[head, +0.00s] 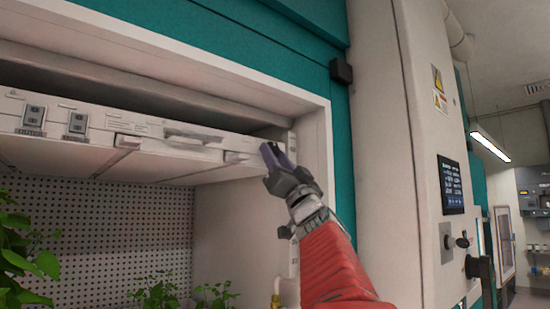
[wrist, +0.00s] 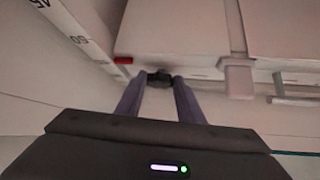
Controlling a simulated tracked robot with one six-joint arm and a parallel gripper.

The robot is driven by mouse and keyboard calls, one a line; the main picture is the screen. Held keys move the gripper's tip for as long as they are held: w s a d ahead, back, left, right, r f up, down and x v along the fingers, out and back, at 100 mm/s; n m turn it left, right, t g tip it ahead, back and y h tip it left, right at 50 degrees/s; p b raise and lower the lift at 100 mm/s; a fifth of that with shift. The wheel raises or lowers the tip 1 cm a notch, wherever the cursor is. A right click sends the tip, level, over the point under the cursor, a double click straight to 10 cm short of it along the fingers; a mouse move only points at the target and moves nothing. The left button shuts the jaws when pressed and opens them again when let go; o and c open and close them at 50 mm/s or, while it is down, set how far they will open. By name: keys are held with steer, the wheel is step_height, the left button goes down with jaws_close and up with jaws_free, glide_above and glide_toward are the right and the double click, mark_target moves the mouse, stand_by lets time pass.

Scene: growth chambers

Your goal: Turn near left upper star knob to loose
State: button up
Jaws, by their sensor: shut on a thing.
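In the wrist view, a small dark star knob (wrist: 159,77) sits between the fingertips of my gripper (wrist: 161,86). The fingers are shut on it, one on each side. The knob lies by the edge of the white canopy panel, near a red mark (wrist: 123,60) to its left. In the head view, my gripper (head: 273,157) reaches up to the right end of the white canopy (head: 190,143), inside the chamber opening. The knob is hidden behind the fingers there. The knob's turned angle cannot be told.
A numbered scale strip (wrist: 78,39) runs along the left in the wrist view. A light grey latch (wrist: 237,76) is to the right. In the head view, the teal chamber frame (head: 345,150) stands right of my gripper, and green plants (head: 25,260) are below left.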

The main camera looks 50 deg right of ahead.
steer(key=c, duration=0.4)
steer(key=shift+o, duration=0.2)
steer(key=shift+n+y, duration=0.3)
steer(key=n+y, duration=0.1)
steer(key=n, duration=0.1)
steer(key=n+t+y, duration=0.1)
steer(key=y, duration=0.1)
steer(key=n+y, duration=0.2)
steer(key=shift+d+n, duration=0.3)
steer(key=shift+d, duration=0.05)
steer(key=shift+s+n+y, duration=0.1)
steer(key=shift+n+y, duration=2.3)
steer(key=shift+y, duration=0.1)
steer(key=o, duration=1.1)
steer(key=shift+c, duration=0.2)
steer(key=shift+f, duration=0.1)
